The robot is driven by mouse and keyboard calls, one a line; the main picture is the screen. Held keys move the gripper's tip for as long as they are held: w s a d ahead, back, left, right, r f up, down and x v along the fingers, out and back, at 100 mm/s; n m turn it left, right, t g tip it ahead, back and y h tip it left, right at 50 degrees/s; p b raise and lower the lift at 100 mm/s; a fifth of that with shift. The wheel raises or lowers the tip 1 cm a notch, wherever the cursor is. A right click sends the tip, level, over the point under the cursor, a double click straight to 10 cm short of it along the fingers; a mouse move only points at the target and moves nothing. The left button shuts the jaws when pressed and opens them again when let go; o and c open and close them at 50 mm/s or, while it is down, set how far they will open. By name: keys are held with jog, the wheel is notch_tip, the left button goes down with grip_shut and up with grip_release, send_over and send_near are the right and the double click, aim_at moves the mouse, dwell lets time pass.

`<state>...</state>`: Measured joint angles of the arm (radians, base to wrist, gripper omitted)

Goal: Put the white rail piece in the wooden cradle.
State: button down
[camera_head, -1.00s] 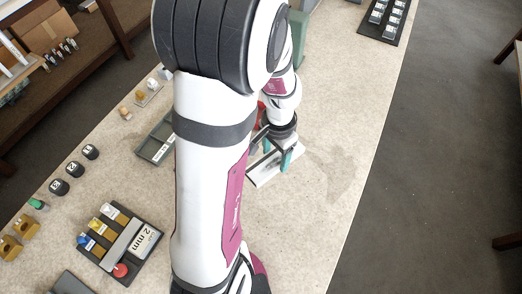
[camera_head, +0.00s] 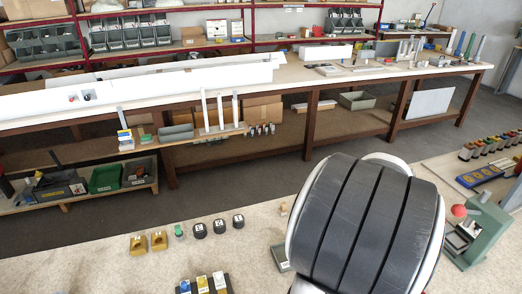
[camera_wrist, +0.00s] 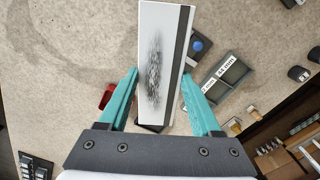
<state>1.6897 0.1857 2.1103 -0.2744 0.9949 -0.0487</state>
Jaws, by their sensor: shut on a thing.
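A flat white piece (camera_wrist: 153,70) with a dark grey smudge and a dark stripe along its right edge lies between the teal fingers of my gripper (camera_wrist: 160,80) in the wrist view. I take it to be the white rail piece. My gripper is shut on it; the lower end of the piece is near the gripper's palm. In the head view my own arm hides the gripper and piece. A narrow wooden board with upright white posts (camera_head: 221,110) stands before the far bench; I cannot tell whether it is the wooden cradle.
Grey labelled trays (camera_wrist: 227,77) lie right of the piece in the wrist view.

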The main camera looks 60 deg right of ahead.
jog(key=w+a+r+n, duration=0.2)
jog(key=w+n, duration=0.2)
jog(key=w, duration=0.5)
jog(key=w+a+r+n, duration=0.2)
jog(key=w+n, duration=0.2)
jog(key=w, duration=0.5)
jog(key=w+a+r+n, duration=0.2)
jog(key=w+a+n, duration=0.15)
jog(key=w, duration=0.55)
jog(key=w+a+r+n, duration=0.3)
jog(key=w+a+n, duration=0.25)
jog(key=a, duration=0.65)
jog(key=w+a+r+n, duration=0.3)
jog(key=w+a+n, duration=0.25)
jog(key=a, duration=0.55)
jog(key=w+a+f+n, duration=0.2)
jog(key=w+f+n, duration=0.6)
jog(key=w+f, duration=0.4)
jog(key=w+a+f, duration=0.1)
jog(key=a+f, duration=0.2)
jog(key=w+a+f, duration=0.1)
jog(key=a+f, duration=0.2)
jog(key=a, duration=0.1)
jog(key=w+a+f, duration=0.1)
jog(key=a+f, duration=0.2)
jog(key=shift+a, duration=0.35)
jog(key=f, duration=0.4)
jog(key=shift+w+a, duration=0.1)
jog(key=shift+a, duration=0.1)
jog(key=shift+f, duration=0.15)
